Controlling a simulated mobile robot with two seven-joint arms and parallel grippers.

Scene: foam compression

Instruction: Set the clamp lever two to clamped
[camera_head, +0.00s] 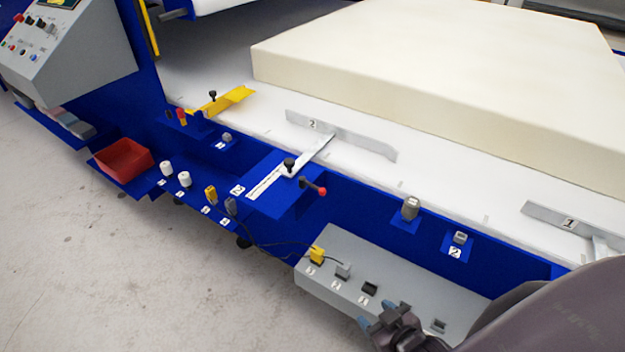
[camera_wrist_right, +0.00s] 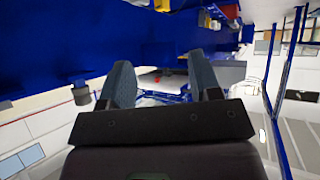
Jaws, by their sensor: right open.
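Clamp lever two (camera_head: 313,187) is a short dark lever with a red knob, on the blue bracket (camera_head: 277,207) at the table's front edge. It points right and slightly down in the head view. Beside it, a white scaled slide with a black knob (camera_head: 289,164) joins the grey fence marked 2 (camera_head: 340,133). My left gripper is out of view.
The grey socket box (camera_head: 335,262) with plugs and cables stands between my right gripper and the lever. A red bin (camera_head: 123,160), white and yellow parts sit on blue shelves at left. A large cream foam block (camera_head: 430,75) lies on the white table. Fence 1 (camera_head: 575,221) is at right.

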